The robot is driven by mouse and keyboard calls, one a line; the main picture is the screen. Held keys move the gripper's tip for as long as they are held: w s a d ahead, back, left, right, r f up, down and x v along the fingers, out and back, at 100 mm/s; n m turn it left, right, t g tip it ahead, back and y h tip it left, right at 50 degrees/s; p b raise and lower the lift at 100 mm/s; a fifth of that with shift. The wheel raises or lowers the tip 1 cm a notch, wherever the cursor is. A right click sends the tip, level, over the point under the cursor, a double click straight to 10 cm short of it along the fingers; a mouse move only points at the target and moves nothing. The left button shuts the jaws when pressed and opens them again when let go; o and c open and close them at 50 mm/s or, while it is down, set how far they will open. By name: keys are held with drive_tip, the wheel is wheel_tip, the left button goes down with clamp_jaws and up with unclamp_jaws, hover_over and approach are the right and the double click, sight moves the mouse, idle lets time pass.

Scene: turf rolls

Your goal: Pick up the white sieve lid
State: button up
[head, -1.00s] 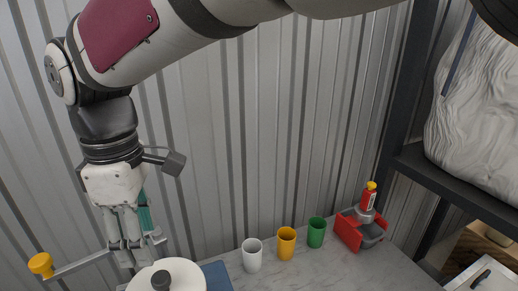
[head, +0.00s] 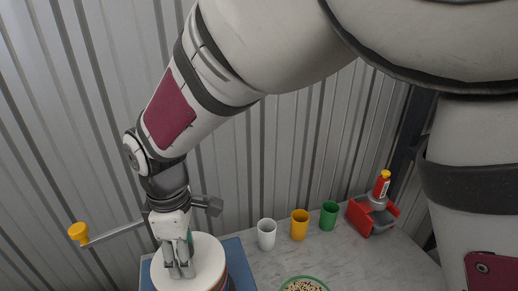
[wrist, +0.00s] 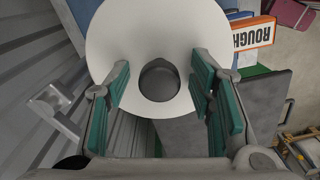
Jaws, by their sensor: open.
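The white sieve lid (head: 205,262) is a round white disc with a dark grey knob, lying on top of a round stack at the lower left of the head view. In the wrist view the lid (wrist: 120,30) fills the upper middle, and its knob (wrist: 159,80) shows between the fingers. My gripper (wrist: 160,98) is open, with its green-padded fingers on either side of the knob. In the head view my gripper (head: 179,270) points down over the lid and hides the knob. I cannot tell whether the fingers touch the lid.
A blue mat (head: 237,260) lies under the stack. White (head: 266,235), yellow (head: 299,226) and green (head: 329,216) cups stand to the right, with a red-and-grey holder (head: 372,217) beyond. A yellow-knobbed lever (head: 79,232) juts from the left. A bowl (head: 304,285) sits at the front edge.

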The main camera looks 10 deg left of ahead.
clamp_jaws()
drive_tip(key=shift+r, duration=0.1)
